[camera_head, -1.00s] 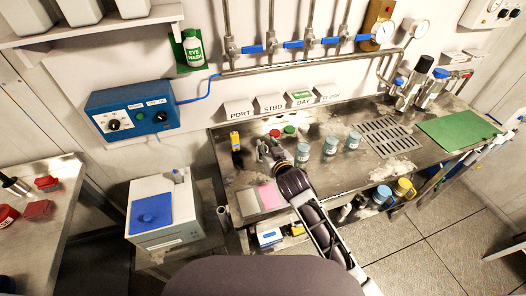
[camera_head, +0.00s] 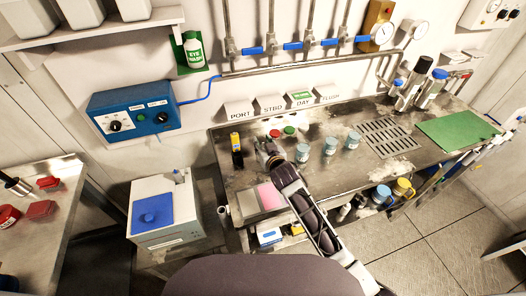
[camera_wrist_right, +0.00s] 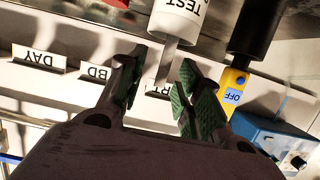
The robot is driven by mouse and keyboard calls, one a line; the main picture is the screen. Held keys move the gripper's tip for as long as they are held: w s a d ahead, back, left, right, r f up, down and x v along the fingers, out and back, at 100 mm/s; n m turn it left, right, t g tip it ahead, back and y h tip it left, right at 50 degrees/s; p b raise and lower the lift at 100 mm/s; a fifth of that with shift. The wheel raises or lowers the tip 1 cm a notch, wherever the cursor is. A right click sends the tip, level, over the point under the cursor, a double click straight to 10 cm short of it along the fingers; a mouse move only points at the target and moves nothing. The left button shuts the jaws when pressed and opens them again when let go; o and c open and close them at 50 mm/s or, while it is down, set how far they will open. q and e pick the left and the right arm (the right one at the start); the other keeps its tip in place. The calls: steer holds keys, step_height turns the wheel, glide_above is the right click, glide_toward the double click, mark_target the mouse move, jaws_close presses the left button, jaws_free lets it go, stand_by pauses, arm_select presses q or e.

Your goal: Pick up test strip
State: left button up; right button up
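In the right wrist view, a white container (camera_wrist_right: 180,18) marked TEST shows at the top, with a narrow grey test strip (camera_wrist_right: 167,62) sticking out of it. My right gripper (camera_wrist_right: 163,68) is open, its green-padded fingers on either side of the strip in the picture. I see gaps between the strip and both pads; how deep it sits between them I cannot tell. In the head view, my right gripper (camera_head: 266,149) is over the left part of the steel bench (camera_head: 330,118), and the strip is too small to make out there. My left gripper is not in view.
Red (camera_head: 275,133) and green (camera_head: 289,130) caps lie behind. Several blue-lidded jars (camera_head: 330,146) stand to the right. A pink pad (camera_head: 270,196) lies at the front.

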steer(key=shift+w, duration=0.15)
steer(key=shift+c, duration=0.4)
steer(key=c, duration=0.7)
